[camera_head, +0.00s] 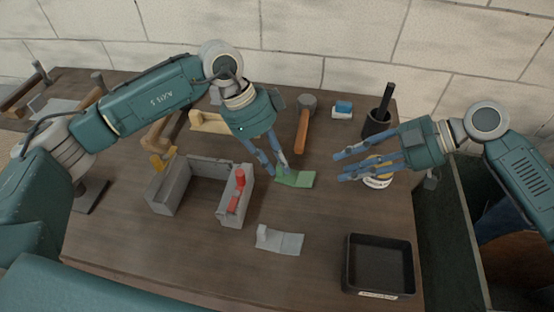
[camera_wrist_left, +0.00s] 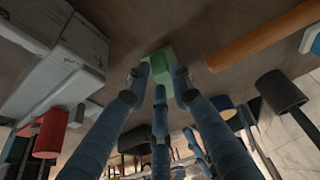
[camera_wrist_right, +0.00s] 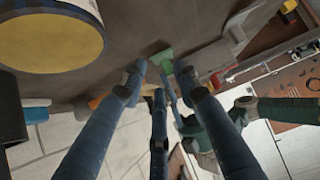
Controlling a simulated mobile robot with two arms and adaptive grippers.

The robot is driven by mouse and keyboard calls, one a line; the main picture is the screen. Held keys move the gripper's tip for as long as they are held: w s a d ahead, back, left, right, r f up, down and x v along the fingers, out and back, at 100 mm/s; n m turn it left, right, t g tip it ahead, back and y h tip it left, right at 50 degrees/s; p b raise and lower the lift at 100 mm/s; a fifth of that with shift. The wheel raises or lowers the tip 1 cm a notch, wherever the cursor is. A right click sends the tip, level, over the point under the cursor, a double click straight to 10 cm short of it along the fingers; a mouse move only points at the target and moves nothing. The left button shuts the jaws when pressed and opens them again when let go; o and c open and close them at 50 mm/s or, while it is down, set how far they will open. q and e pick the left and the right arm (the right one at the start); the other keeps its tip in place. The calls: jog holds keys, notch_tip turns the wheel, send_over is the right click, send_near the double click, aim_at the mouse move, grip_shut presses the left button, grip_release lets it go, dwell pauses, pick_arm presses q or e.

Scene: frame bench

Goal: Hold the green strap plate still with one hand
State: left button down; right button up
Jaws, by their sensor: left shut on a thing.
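The green strap plate (camera_head: 298,179) lies on the table right of the grey bracket frame. My left gripper (camera_head: 279,172) is shut on its left end. In the left wrist view the green plate (camera_wrist_left: 160,64) sits between the blue fingertips (camera_wrist_left: 160,78). My right gripper (camera_head: 338,167) is open and empty, to the right of the plate and apart from it. In the right wrist view the plate (camera_wrist_right: 162,57) shows beyond the spread fingers (camera_wrist_right: 158,75). The fingers hide part of the plate's left end.
A grey U-shaped frame (camera_head: 163,192) with red parts (camera_head: 240,178) stands left of the plate. A grey strap plate (camera_head: 280,241) lies in front, and a black tray (camera_head: 379,239) is at front right.

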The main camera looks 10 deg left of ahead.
aim_at(290, 179)
jog(key=shift+c, duration=0.3)
jog(key=shift+a, duration=0.1)
jog(key=c, duration=0.5)
jog(key=a+n+h, duration=0.1)
jog(key=a, duration=0.1)
jog(key=s+a+r+n+g+h, duration=0.1)
jog(key=a, duration=0.1)
jog(key=a+n+h, duration=0.1)
jog(key=a, duration=0.2)
jog(key=shift+s+a+r+g, duration=0.1)
jog(key=shift+s+r+g, duration=0.2)
jog(key=shift+s+r, duration=0.05)
grip_shut()
jog(key=a+n+h, duration=0.1)
jog(key=a+h, duration=0.1)
jog(key=h, duration=0.1)
jog(key=shift+s+r+n, duration=0.2)
jog(key=shift+r+n, duration=0.2)
jog(key=shift+w+d+f+n+t+h, duration=0.25)
jog(key=shift+f+t+h, duration=0.1)
jog(key=shift+f+h, duration=0.4)
jog(key=shift+w+d+f+n+t+h, duration=0.15)
jog(key=shift+w+f+t+h, duration=0.15)
jog(key=shift+f+h, duration=0.45)
jog(key=shift+w+d+f+n+t+h, duration=0.2)
jog(key=shift+f+t+h, duration=0.15)
jog(key=shift+f+h, duration=0.4)
